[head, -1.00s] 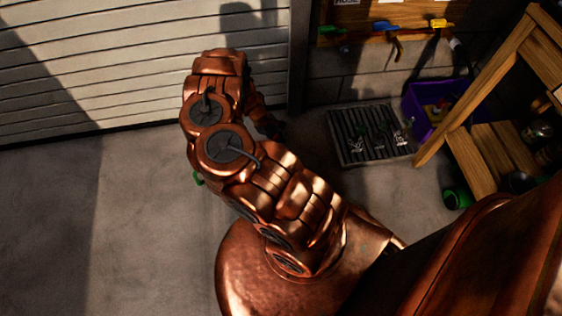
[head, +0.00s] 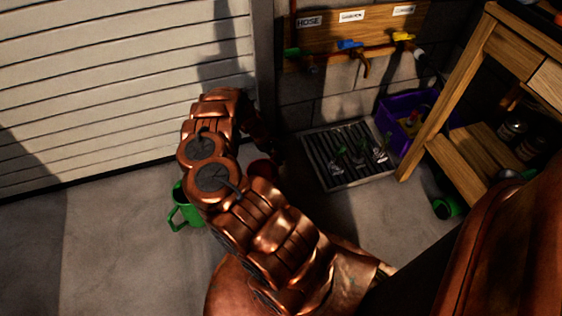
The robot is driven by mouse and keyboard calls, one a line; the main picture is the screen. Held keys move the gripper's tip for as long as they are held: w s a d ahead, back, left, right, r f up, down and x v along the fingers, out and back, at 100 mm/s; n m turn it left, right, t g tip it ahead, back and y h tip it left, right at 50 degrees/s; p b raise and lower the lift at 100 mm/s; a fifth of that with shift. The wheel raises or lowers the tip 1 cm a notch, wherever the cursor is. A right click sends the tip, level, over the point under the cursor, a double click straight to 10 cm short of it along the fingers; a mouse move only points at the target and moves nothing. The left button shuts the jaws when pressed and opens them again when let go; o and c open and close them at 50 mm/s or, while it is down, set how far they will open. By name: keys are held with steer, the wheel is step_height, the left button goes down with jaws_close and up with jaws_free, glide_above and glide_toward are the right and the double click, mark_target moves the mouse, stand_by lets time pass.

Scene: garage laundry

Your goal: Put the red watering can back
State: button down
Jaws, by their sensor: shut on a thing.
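My gripper (head: 268,147) points down behind my copper arm, and only a dark part of it shows. It is shut on a red thing, which looks like the red watering can (head: 262,167). Only a small piece of the red can shows beside my arm, so its handle and spout are hidden. A green watering can (head: 185,209) stands on the floor just left of my arm, partly covered by it.
A drain grate tray (head: 322,177) with several small plants lies by the wall. A purple crate (head: 391,113) and a wooden bench (head: 440,120) stand right. A labelled tap board (head: 330,32) hangs above. A green pot (head: 446,208) lies near the bench. The left floor is clear.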

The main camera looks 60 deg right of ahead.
steer(key=shift+w+d+f+b, duration=0.3)
steer(key=shift+d+f+b, duration=0.5)
steer(key=shift+f, duration=0.15)
steer(key=shift+w+d+f+b, duration=0.25)
steer(key=shift+d+f+b, duration=0.45)
steer(key=shift+d+f, duration=0.15)
steer(key=shift+f, duration=0.2)
steer(key=c, duration=1.1)
jaws_free()
steer(key=shift+c, duration=0.2)
steer(key=shift+a+r, duration=0.1)
steer(key=shift+r, duration=0.05)
